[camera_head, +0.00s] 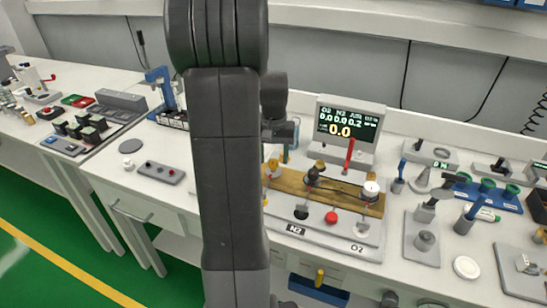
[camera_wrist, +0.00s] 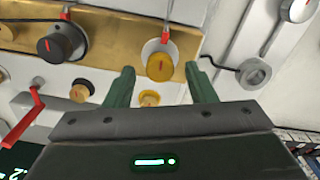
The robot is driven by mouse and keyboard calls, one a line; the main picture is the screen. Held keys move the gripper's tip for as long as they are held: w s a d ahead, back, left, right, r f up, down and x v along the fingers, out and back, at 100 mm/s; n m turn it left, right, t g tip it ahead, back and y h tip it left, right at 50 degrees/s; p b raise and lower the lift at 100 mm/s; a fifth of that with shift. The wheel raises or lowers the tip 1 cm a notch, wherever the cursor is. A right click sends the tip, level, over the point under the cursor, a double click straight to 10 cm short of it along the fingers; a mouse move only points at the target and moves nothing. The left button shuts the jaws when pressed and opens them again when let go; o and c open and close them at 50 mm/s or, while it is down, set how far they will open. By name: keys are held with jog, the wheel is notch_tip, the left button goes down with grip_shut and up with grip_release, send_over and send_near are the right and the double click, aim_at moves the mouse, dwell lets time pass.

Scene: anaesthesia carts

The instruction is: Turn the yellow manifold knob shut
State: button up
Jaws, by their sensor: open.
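The yellow knob (camera_wrist: 160,66) has a red pointer line on its face and sits on a white round collar at the end of the brass manifold (camera_wrist: 115,33). In the head view the yellow knob (camera_head: 272,167) shows beside my arm at the manifold's left end. My gripper (camera_wrist: 160,70) is open, with one green finger to each side of the yellow knob in the wrist view. I see no clear contact, and the depth between fingertips and knob is hard to tell. The head view shows little of the gripper behind my arm.
A black knob (camera_wrist: 62,43) with a red mark sits along the manifold. A red lever (camera_wrist: 25,118) and smaller yellow knobs (camera_wrist: 149,98) lie close by. A display box (camera_head: 346,130) stands behind the manifold. Trays and stands crowd the bench to the right.

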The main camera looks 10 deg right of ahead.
aim_at(273, 161)
jog(key=shift+f, duration=0.45)
jog(key=shift+c, duration=0.2)
jog(key=c, duration=0.9)
jog(key=shift+m, duration=0.8)
jog(key=o, duration=0.9)
jog(key=shift+o, duration=0.2)
notch_tip(273, 161, up, 14)
